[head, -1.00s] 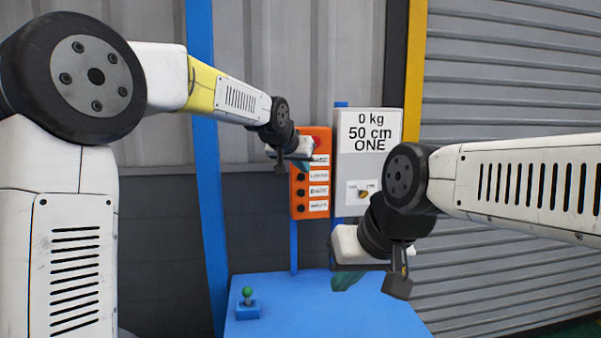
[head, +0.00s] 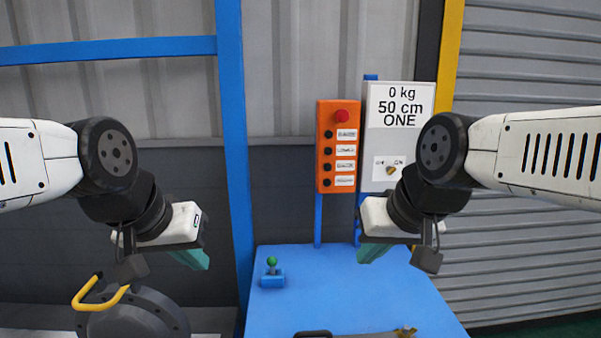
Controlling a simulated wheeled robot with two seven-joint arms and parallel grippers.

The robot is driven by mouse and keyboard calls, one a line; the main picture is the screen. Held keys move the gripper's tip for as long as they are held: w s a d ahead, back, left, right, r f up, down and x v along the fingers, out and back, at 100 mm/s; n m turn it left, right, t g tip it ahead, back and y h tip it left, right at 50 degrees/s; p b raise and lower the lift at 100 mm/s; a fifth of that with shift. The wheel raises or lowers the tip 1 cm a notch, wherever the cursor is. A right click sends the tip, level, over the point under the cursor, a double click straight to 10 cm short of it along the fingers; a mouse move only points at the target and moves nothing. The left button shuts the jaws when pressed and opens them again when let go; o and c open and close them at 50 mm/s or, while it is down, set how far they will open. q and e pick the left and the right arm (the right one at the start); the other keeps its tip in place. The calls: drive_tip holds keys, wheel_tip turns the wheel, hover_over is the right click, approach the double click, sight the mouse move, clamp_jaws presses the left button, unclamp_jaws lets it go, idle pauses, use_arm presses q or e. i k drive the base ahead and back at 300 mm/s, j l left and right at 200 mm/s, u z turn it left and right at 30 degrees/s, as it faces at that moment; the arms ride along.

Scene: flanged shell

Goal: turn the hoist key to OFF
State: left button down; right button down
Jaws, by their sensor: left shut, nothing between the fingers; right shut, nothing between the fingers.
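The hoist key (head: 391,170) is a small brass-coloured knob on a white label, low on the white panel (head: 393,136) that reads "0 kg, 50 cm, ONE". The label's lettering is too small to read and my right arm partly covers it. My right gripper (head: 372,253) is shut and empty, below and left of the key, apart from the panel and over the blue table. My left gripper (head: 192,260) is shut and empty, far to the left, left of the blue post.
An orange button box (head: 338,147) with a red button stands left of the panel. A blue table (head: 345,290) carries a green-knobbed lever (head: 272,272). A blue post (head: 233,150) rises left of it. A dark round part with a yellow handle (head: 100,293) is at lower left.

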sight(389, 170)
drive_tip(key=z, duration=0.8)
